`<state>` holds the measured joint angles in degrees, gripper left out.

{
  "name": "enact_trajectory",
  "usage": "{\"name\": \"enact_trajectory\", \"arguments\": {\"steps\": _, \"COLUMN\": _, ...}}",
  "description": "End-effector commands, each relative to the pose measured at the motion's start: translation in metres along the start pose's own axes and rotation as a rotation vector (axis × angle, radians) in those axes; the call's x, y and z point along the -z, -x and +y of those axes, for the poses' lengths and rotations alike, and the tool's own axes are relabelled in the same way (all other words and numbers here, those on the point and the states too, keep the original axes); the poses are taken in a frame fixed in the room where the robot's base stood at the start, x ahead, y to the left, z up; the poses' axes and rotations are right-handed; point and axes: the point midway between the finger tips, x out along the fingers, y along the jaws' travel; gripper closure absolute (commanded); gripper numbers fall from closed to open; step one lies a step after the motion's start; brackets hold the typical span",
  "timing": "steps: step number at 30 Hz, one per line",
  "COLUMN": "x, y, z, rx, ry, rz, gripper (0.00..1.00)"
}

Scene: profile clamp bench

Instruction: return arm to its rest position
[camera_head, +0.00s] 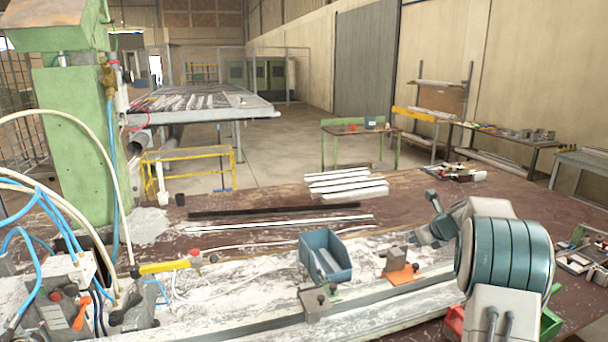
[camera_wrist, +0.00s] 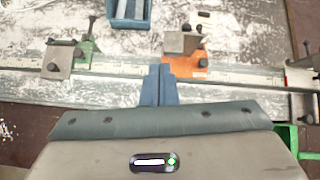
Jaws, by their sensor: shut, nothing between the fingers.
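My gripper (camera_wrist: 160,82) shows in the wrist view with its two blue-grey fingers together and nothing between them. The fingers appear over the bench in front of the long metal rail (camera_wrist: 110,68), between a grey clamp block with a green part (camera_wrist: 60,58) and an orange-based clamp (camera_wrist: 187,70). Their height above the bench is hard to judge. In the head view my arm is folded at the right, and its big teal joint hides part of the bench. I cannot clearly make out the fingertips there.
A blue bin (camera_head: 325,257) holding metal pieces stands behind the rail. The grey block (camera_head: 315,303) and orange clamp (camera_head: 400,274) stick up along it. Pale profiles (camera_head: 346,184) lie stacked farther back. Hoses and a green machine (camera_head: 75,140) fill the left. A green bin (camera_wrist: 288,136) is close right.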

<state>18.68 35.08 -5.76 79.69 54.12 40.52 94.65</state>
Motion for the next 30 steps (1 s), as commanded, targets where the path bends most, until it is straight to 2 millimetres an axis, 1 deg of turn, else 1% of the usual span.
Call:
{"name": "enact_trajectory", "arguments": {"steps": 5, "x": -0.005, "y": 0.018, "z": 0.027, "rx": -0.022, "ry": 0.157, "rz": 0.021, "gripper": 1.00}}
{"name": "enact_trajectory", "arguments": {"steps": 10, "x": -0.006, "y": 0.041, "z": 0.064, "rx": -0.060, "ry": 0.365, "rz": 0.049, "gripper": 1.00}}
{"name": "enact_trajectory", "arguments": {"steps": 14, "x": -0.002, "y": 0.066, "z": 0.106, "rx": -0.105, "ry": 0.604, "rz": 0.075, "gripper": 1.00}}
{"name": "enact_trajectory", "arguments": {"steps": 15, "x": 0.001, "y": 0.076, "z": 0.121, "rx": -0.123, "ry": 0.694, "rz": 0.084, "gripper": 1.00}}
{"name": "enact_trajectory", "arguments": {"steps": 16, "x": 0.005, "y": 0.083, "z": 0.132, "rx": -0.137, "ry": 0.761, "rz": 0.091, "gripper": 1.00}}
{"name": "enact_trajectory", "arguments": {"steps": 18, "x": 0.013, "y": 0.100, "z": 0.158, "rx": -0.169, "ry": 0.920, "rz": 0.106, "gripper": 1.00}}
{"name": "enact_trajectory", "arguments": {"steps": 20, "x": 0.023, "y": 0.115, "z": 0.178, "rx": -0.197, "ry": 1.055, "rz": 0.117, "gripper": 1.00}}
{"name": "enact_trajectory", "arguments": {"steps": 21, "x": 0.030, "y": 0.124, "z": 0.192, "rx": -0.217, "ry": 1.146, "rz": 0.124, "gripper": 1.00}}
{"name": "enact_trajectory", "arguments": {"steps": 23, "x": 0.043, "y": 0.138, "z": 0.212, "rx": -0.249, "ry": 1.283, "rz": 0.134, "gripper": 1.00}}
{"name": "enact_trajectory", "arguments": {"steps": 24, "x": 0.051, "y": 0.146, "z": 0.225, "rx": -0.270, "ry": 1.373, "rz": 0.141, "gripper": 1.00}}
{"name": "enact_trajectory", "arguments": {"steps": 26, "x": 0.066, "y": 0.159, "z": 0.244, "rx": -0.303, "ry": 1.510, "rz": 0.148, "gripper": 1.00}}
{"name": "enact_trajectory", "arguments": {"steps": 27, "x": 0.076, "y": 0.168, "z": 0.255, "rx": -0.326, "ry": 1.601, "rz": 0.154, "gripper": 1.00}}
{"name": "enact_trajectory", "arguments": {"steps": 29, "x": 0.093, "y": 0.180, "z": 0.272, "rx": -0.362, "ry": 1.737, "rz": 0.160, "gripper": 1.00}}
{"name": "enact_trajectory", "arguments": {"steps": 30, "x": 0.105, "y": 0.188, "z": 0.283, "rx": -0.385, "ry": 1.827, "rz": 0.165, "gripper": 1.00}}
